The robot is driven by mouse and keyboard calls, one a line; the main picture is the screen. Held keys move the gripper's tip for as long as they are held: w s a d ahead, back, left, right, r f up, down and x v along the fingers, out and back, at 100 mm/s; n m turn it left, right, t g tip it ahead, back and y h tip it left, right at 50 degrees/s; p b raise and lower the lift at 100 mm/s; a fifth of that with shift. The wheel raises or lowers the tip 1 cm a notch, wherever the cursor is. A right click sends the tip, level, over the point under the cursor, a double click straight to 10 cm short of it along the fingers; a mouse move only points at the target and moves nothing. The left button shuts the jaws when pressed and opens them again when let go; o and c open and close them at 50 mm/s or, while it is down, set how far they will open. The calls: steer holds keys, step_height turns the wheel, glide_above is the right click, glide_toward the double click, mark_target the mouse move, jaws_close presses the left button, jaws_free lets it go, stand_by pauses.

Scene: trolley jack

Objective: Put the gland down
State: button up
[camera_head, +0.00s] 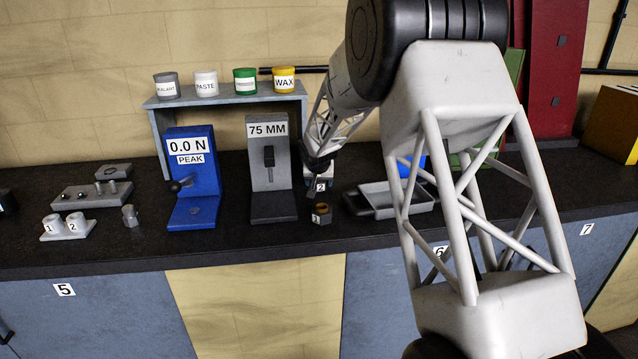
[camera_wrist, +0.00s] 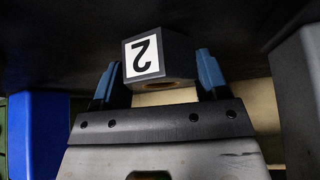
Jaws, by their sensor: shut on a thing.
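The gland (camera_head: 320,187) is a small dark block with a white label marked 2. My gripper (camera_head: 318,178) is shut on it and holds it above the dark bench top. In the wrist view the gland (camera_wrist: 170,48) sits between the two blue fingertips of my gripper (camera_wrist: 160,75), its label upside down in the picture and a brownish opening on its near side. Just below it in the head view, a small dark block with a brass-coloured ring on top (camera_head: 321,213) stands on the bench near the front edge. The gap between the two is small.
Left of my gripper stand the grey 75 MM gauge (camera_head: 270,203) and blue 0.0 N gauge (camera_head: 192,212). A grey tray (camera_head: 385,211) lies close on the right. A shelf (camera_head: 228,97) with several labelled pots is behind. The bench front edge is near.

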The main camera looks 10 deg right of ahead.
step_height(320, 180, up, 10)
steer(key=shift+f, duration=0.2)
stand_by(0.3)
stand_by(0.5)
steer(key=s+d+n+y, duration=0.1)
steer(key=s+d+n, duration=0.1)
steer(key=s, duration=0.6)
steer(key=shift+r, duration=0.2)
stand_by(1.8)
stand_by(0.8)
steer(key=s+a+f, duration=0.1)
steer(key=s+a, duration=0.3)
steer(key=s, duration=0.4)
steer(key=s+a+f+n, duration=0.1)
steer(key=s+a, duration=0.3)
steer(key=s, duration=0.4)
steer(key=s+a+f+y, duration=0.1)
steer(key=s+a, duration=0.3)
steer(key=s, duration=0.5)
steer(key=shift+n, duration=0.3)
steer(key=shift+w+f, duration=0.1)
steer(key=shift+w, duration=0.05)
